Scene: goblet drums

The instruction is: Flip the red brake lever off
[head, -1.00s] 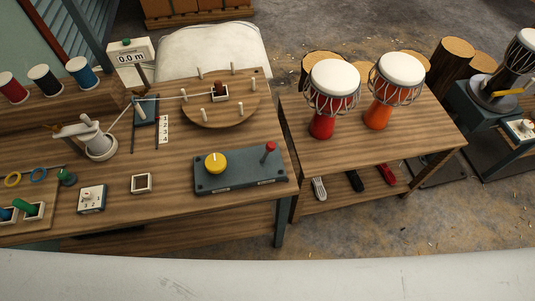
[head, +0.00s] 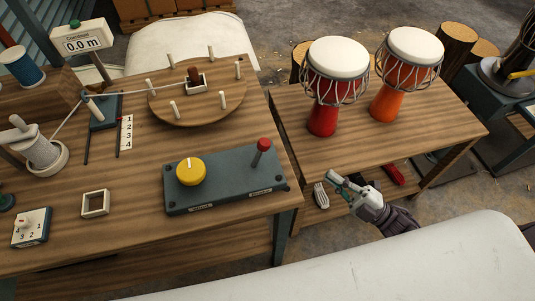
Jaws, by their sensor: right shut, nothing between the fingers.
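The red-topped brake lever (head: 261,150) stands up, leaning slightly right, near the right end of a dark grey control box (head: 225,184). A yellow knob (head: 191,171) sits on the left part of the same box. The labels on the box front are too small to read. My right gripper (head: 334,176) is shut and empty. It is to the right of the box and apart from the lever, past the right edge of the workbench, in front of the drum table. My left gripper is not in view.
The workbench (head: 130,187) holds a round peg board (head: 215,104), a square frame (head: 96,204), a numbered dial block (head: 31,228) and a counter reading 0.0 m (head: 83,39). A red drum (head: 323,118) and an orange drum (head: 386,102) stand on the right table. A gap separates the tables.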

